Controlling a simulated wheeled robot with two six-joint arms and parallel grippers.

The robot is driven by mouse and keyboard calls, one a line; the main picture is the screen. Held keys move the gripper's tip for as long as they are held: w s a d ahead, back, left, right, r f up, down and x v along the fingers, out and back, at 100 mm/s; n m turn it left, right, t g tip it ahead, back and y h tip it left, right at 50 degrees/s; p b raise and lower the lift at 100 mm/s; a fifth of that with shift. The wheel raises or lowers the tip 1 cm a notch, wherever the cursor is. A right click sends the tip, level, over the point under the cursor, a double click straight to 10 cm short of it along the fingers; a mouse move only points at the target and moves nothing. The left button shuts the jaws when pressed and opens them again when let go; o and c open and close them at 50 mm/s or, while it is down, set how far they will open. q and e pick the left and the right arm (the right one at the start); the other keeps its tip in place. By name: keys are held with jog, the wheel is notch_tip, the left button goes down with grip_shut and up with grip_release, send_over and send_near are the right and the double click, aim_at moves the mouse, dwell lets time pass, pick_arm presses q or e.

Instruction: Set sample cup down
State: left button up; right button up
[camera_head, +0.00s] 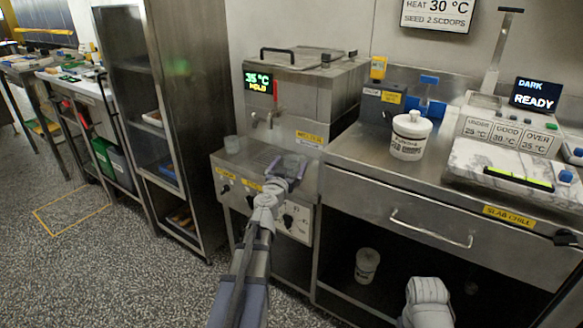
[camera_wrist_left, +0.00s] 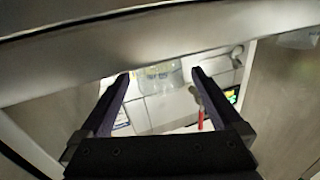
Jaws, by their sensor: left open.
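A small translucent cup (camera_head: 232,144) stands upright on the left end of the steel ledge in front of the melter (camera_head: 300,95). My left gripper (camera_head: 289,168) is open over the ledge, to the right of that cup and apart from it. In the left wrist view my left gripper (camera_wrist_left: 158,75) shows its two dark fingers spread. A pale, glassy patch (camera_wrist_left: 160,76) shows beyond and between the fingertips; I cannot tell what it is. A translucent shape (camera_wrist_left: 298,38) at the upper right looks like the cup. My right gripper is out of view.
The melter's tap (camera_head: 262,117) hangs over the ledge behind my left gripper. A white lidded tub (camera_head: 410,136) stands on the steel counter to the right, near the marble slab (camera_head: 480,160). A tall steel rack (camera_head: 165,110) stands to the left.

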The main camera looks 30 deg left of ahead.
pick_arm(q)
jog(key=shift+x, duration=1.25)
jog(key=shift+s, duration=0.1)
jog(key=shift+c, duration=0.4)
jog(key=c, duration=1.4)
jog(key=shift+r, duration=0.1)
notch_tip(320, 180, up, 10)
jog(key=p, duration=1)
